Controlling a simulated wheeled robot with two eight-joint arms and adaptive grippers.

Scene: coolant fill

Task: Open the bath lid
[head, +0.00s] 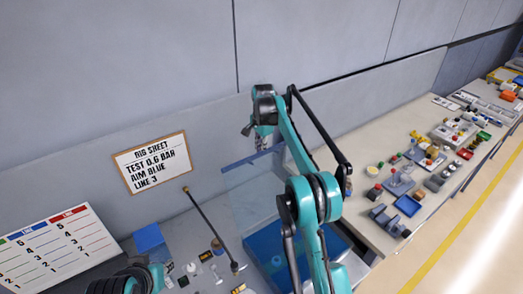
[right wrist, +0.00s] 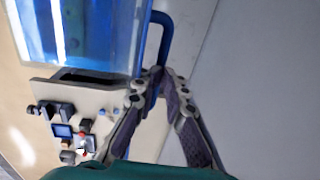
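The bath lid (head: 248,200) is a clear pane standing steeply raised at the back of the blue bath (head: 264,245) in the head view. A blue bar runs along its top edge. In the right wrist view the clear blue-tinted lid (right wrist: 95,30) fills the upper left, with its blue handle (right wrist: 166,35) at its right side. My right gripper (head: 248,130) is high by the lid's top; in the wrist view its fingertips (right wrist: 160,77) close around the handle. Only part of my left arm shows at the bottom left; its fingers are out of frame.
A rig sheet (head: 153,161) hangs on the back wall, and a coloured chart board (head: 55,248) stands at left. A blue box (head: 151,242) and a long thin rod (head: 211,228) are left of the bath. The right bench (head: 367,228) carries several small parts.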

